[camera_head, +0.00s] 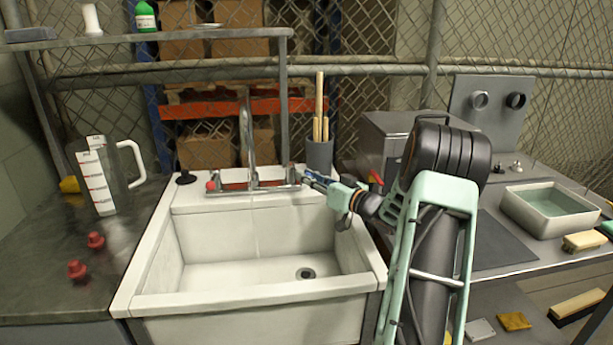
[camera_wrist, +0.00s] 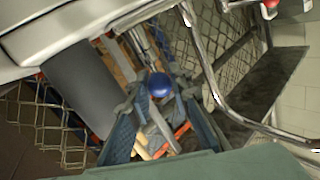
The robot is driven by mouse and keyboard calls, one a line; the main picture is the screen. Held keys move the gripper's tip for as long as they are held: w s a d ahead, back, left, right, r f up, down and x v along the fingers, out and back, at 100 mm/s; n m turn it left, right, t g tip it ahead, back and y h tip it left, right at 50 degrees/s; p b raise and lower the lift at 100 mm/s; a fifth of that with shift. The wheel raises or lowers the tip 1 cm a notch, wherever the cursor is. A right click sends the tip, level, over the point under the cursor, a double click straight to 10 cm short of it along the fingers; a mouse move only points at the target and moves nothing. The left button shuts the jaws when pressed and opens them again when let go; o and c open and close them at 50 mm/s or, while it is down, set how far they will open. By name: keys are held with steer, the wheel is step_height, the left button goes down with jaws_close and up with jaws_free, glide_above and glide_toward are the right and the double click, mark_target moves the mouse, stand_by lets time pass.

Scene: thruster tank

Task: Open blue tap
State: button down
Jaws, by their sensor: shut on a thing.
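The sink's metal faucet (camera_head: 247,140) stands at the back of the white basin, with a red tap (camera_head: 211,185) at its left end. My gripper (camera_head: 306,174) reaches the right end of the faucet from the right and hides most of the tap there. In the wrist view, the round blue tap (camera_wrist: 159,85) sits between the fingertips of my gripper (camera_wrist: 157,95), which is shut on it. The red tap also shows at the top right of the wrist view (camera_wrist: 270,3). How far the blue tap is turned cannot be told.
A measuring jug (camera_head: 100,175) and two red knobs (camera_head: 87,255) are on the left counter. A dark pot with wooden sticks (camera_head: 319,155) stands close behind my gripper. A shelf (camera_head: 150,42) spans above. The white basin (camera_head: 260,275) is empty.

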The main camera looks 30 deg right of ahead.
steer(key=shift+r, duration=0.2)
steer(key=c, duration=1.7)
jaws_free()
steer(key=shift+f, duration=0.15)
steer(key=shift+c, duration=0.2)
step_height(320, 180, up, 10)
steer(key=shift+r, duration=0.1)
